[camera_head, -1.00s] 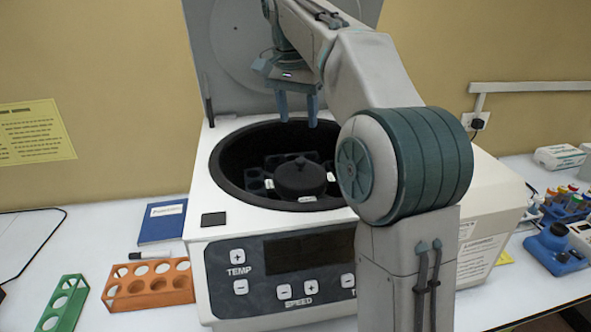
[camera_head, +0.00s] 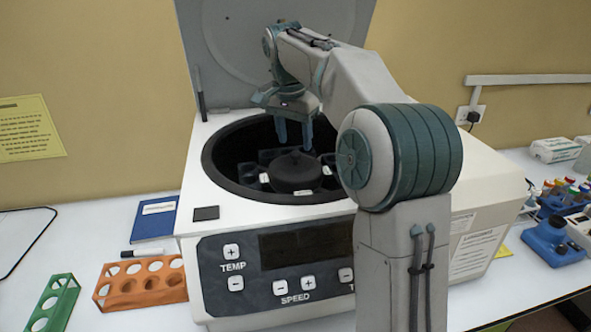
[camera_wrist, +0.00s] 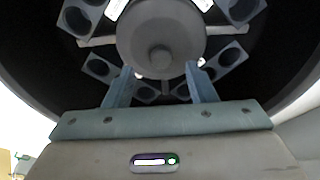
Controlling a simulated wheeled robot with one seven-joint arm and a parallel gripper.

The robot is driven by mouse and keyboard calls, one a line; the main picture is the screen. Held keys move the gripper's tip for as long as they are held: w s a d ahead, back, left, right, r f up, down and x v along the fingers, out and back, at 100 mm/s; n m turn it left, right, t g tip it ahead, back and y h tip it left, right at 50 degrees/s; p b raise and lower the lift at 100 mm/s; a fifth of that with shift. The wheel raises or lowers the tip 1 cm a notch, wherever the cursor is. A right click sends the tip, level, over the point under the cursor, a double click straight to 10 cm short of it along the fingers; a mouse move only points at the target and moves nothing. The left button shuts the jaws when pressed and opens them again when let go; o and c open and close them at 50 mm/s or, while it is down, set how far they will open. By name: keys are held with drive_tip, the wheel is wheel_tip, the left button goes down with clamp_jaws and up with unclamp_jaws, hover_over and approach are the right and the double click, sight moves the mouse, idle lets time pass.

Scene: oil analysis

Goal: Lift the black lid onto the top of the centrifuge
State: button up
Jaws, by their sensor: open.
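The black lid (camera_head: 294,172) is round with a small knob on top and sits inside the centrifuge bowl, over the rotor's middle. It also shows in the wrist view (camera_wrist: 160,38), with the knob near its centre. The white centrifuge (camera_head: 228,213) stands open on the bench, its hinged cover (camera_head: 215,55) raised at the back. My gripper (camera_head: 294,146) is open and empty. It points down over the bowl, above and behind the lid. In the wrist view its two fingers (camera_wrist: 160,80) reach toward the lid's lower edge, with the knob between their lines.
Rotor buckets with round holes (camera_wrist: 228,62) surround the lid inside the dark bowl rim (camera_head: 222,180). An orange rack (camera_head: 140,294), a green rack (camera_head: 52,306) and a blue book (camera_head: 155,219) lie left. Coloured tubes and a blue device (camera_head: 553,243) stand right.

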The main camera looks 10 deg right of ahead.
sight(296, 153)
drive_tip(key=f, duration=0.4)
drive_tip(key=shift+w+d, duration=0.2)
drive_tip(key=shift+w, duration=0.1)
clamp_jaws()
drive_tip(key=shift+r, duration=0.1)
